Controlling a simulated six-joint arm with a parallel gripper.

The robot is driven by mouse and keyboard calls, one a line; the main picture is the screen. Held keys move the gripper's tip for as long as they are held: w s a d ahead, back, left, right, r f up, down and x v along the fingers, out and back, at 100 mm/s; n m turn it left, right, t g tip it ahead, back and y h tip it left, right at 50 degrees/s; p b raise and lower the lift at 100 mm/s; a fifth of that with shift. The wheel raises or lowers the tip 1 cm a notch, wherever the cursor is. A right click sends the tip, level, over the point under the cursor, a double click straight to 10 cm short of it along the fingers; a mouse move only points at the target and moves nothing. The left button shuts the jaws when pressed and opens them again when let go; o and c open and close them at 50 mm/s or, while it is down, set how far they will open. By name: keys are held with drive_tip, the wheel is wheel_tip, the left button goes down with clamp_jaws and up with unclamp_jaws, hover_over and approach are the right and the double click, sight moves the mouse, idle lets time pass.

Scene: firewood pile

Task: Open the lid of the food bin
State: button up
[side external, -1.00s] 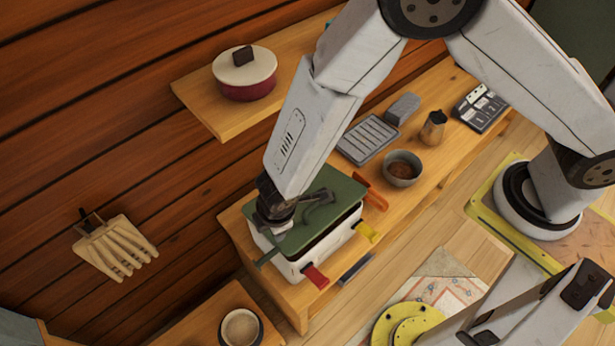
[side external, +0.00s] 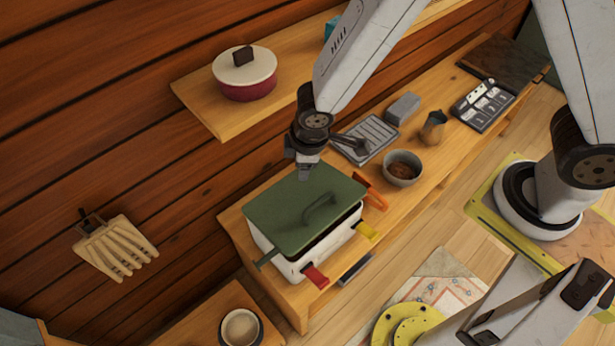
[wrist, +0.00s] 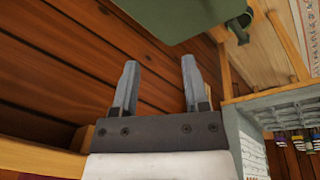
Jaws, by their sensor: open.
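The food bin (side external: 289,266) is a white box on the wooden bench. Its green lid (side external: 291,205) lies on top, with a dark gap showing along the front edge and a curved green handle (side external: 320,206) on it. Red, yellow and orange clips stick out around the bin's rim. My gripper (side external: 304,172) is above the lid's back edge, apart from the handle. In the wrist view my gripper (wrist: 159,85) has its two fingers apart with nothing between them, and the green lid (wrist: 175,15) shows at the top.
A red pot with a white lid (side external: 245,74) stands on the wall shelf (side external: 197,98). On the bench are a bowl (side external: 402,168), a small jug (side external: 433,127), a grey block (side external: 403,107) and a ridged tray (side external: 370,138). A cup (side external: 241,329) stands at the bottom.

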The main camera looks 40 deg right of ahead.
drive_tip(key=s+d+r+m, duration=0.1)
drive_tip(key=d+r+m, duration=0.3)
drive_tip(key=d, duration=0.4)
drive_tip(key=shift+s+d+r, duration=0.2)
drive_tip(key=shift+d+r, duration=0.1)
drive_tip(key=shift+r, duration=0.5)
drive_tip(key=n+g, duration=0.3)
drive_tip(key=n, duration=0.9)
hover_over(269, 255)
drive_tip(key=f, duration=1.5)
drive_tip(key=shift+w, duration=0.2)
drive_tip(key=shift+s+f, duration=0.15)
drive_tip(key=shift+f, duration=3.7)
